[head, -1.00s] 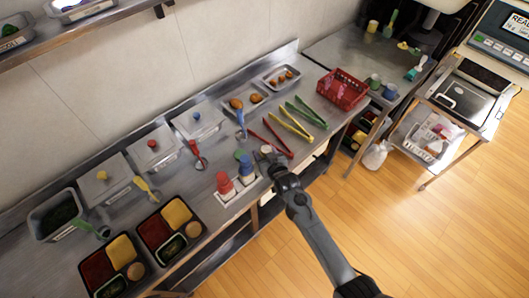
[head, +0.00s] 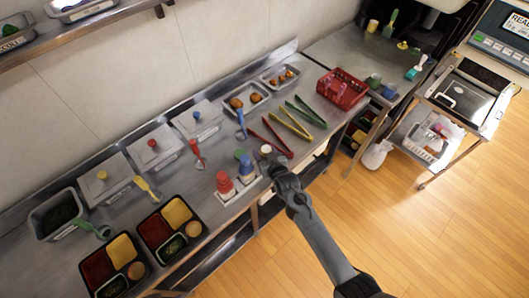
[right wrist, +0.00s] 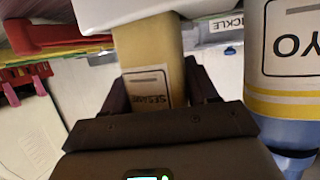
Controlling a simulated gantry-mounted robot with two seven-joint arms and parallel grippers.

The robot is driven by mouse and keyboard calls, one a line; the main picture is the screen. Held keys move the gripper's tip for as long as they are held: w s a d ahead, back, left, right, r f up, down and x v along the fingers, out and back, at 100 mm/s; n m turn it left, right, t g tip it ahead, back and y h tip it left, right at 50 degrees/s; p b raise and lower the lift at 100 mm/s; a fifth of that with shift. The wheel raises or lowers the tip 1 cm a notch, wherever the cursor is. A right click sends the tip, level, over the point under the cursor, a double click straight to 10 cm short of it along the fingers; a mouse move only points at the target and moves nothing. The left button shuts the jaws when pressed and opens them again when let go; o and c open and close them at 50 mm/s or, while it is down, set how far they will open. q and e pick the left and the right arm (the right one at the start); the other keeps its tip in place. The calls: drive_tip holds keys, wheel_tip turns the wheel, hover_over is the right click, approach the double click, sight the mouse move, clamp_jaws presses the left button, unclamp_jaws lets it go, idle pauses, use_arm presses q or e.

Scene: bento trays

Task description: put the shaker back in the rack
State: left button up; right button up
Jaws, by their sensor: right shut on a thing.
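My right gripper (head: 268,157) is shut on the shaker. The shaker (right wrist: 150,65) is tan with a label reading SESAME and a white cap; in the head view its white cap (head: 266,149) shows beside the blue bottle. The white rack (head: 228,201) stands at the counter's front edge and holds a red bottle (head: 225,184) and a blue bottle (head: 245,167). The shaker is near the rack's right end; my gripper hides its base, so I cannot tell whether it touches the rack. My left gripper is not in view.
In the right wrist view, a labelled bottle (right wrist: 285,60) stands close on the right. Red tongs (head: 279,138) lie just behind the gripper, with yellow tongs (head: 291,122) and green tongs (head: 306,110) beyond. Two filled bento trays (head: 141,240) lie to the left.

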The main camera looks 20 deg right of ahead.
drive_tip(key=shift+f, duration=0.2)
drive_tip(key=shift+f+b, duration=0.45)
drive_tip(key=shift+f, duration=0.1)
drive_tip(key=o, duration=0.7)
drive_tip(key=shift+s, duration=0.1)
drive_tip(key=p+v, duration=0.1)
drive_tip(key=v, duration=0.8)
drive_tip(key=shift+s, duration=0.1)
drive_tip(key=shift+s+r+p, duration=0.25)
drive_tip(key=shift+s+p, duration=0.05)
drive_tip(key=shift+s, duration=0.35)
